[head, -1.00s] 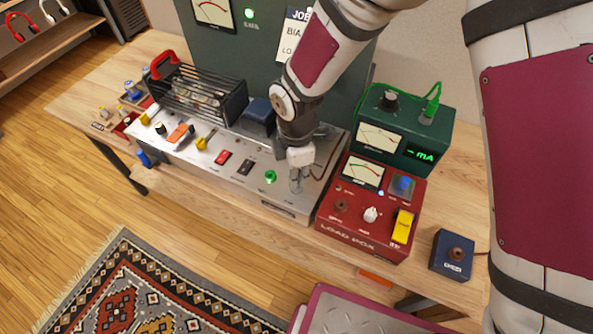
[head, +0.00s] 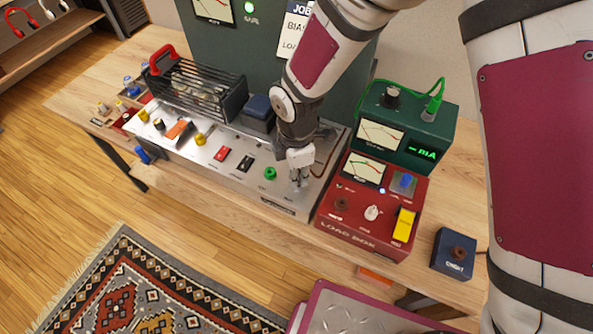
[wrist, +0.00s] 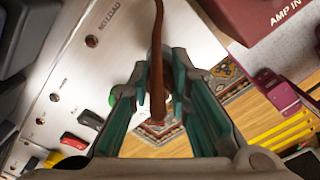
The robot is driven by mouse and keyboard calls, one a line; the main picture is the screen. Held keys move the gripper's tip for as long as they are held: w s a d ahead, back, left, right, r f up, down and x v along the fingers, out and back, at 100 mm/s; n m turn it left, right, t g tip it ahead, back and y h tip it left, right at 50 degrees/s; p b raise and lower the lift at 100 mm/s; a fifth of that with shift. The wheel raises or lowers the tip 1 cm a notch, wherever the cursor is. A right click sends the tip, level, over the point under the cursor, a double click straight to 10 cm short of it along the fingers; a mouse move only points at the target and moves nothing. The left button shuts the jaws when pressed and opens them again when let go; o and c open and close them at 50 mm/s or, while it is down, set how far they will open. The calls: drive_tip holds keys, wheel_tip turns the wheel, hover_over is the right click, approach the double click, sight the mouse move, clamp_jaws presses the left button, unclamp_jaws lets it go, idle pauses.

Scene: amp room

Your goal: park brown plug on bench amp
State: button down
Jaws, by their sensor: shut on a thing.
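The bench amp is a long silver chassis (head: 235,180) with knobs, switches and a black tube cage, and its top panel also shows at the left of the wrist view (wrist: 95,75). My gripper (head: 299,182) is over the amp's right end, close to its front edge. In the wrist view my gripper (wrist: 157,100) is shut on the brown plug (wrist: 157,105), with its brown cable (wrist: 157,45) running up between the teal finger pads. The fingers hide most of the plug. I cannot tell whether its tip touches the panel.
A red load box (head: 365,225) stands right beside the amp, with a green meter box (head: 405,130) behind it. A small dark blue box (head: 453,255) sits at the bench's right end. A tube cage (head: 195,95) and blue transformer (head: 258,113) rise behind the panel.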

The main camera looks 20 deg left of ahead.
drive_tip(key=shift+f, duration=0.4)
drive_tip(key=c, duration=1.4)
unclamp_jaws()
wheel_tip(320, 180, up, 12)
